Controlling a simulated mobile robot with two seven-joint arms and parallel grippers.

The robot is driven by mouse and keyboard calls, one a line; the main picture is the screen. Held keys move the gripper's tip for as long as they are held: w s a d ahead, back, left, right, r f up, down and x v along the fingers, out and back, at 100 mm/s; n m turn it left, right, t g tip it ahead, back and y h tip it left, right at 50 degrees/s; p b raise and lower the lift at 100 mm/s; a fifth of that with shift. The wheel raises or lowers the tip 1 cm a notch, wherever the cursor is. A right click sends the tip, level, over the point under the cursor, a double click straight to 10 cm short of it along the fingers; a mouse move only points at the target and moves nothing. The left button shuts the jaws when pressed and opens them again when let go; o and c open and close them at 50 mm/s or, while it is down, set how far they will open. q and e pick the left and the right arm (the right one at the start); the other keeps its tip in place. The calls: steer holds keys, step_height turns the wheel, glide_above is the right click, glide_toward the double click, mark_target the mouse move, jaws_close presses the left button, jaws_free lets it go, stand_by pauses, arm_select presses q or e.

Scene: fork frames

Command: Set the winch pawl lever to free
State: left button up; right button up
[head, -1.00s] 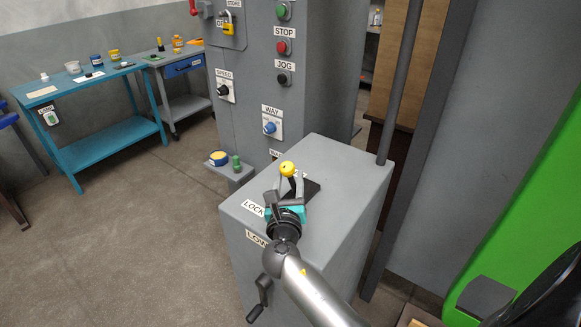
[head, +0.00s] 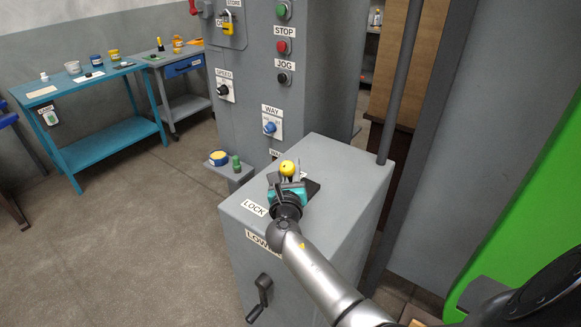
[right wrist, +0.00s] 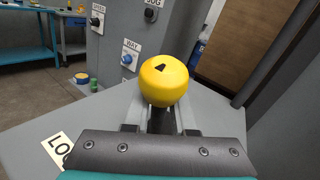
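The pawl lever's yellow ball knob (head: 287,168) stands above a dark base plate (head: 313,188) on top of a grey cabinet (head: 345,165). A LOCK label (head: 254,208) is left of the lever; the label on the other side is hidden. My right gripper (head: 287,176) is at the knob, its fingers on either side of the lever. In the right wrist view the knob (right wrist: 164,80) covers the fingertips, and I cannot tell whether they press on the lever. My left gripper is not in view.
A hand crank (head: 261,296) sticks out from the cabinet front. A grey panel with STOP, JOG and WAY controls (head: 282,50) stands behind. A vertical grey pole (head: 400,80) rises at the cabinet's back right. The floor at left is clear up to a blue table (head: 110,140).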

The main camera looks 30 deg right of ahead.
steer(key=shift+c, duration=1.4)
jaws_close()
steer(key=shift+r, duration=0.15)
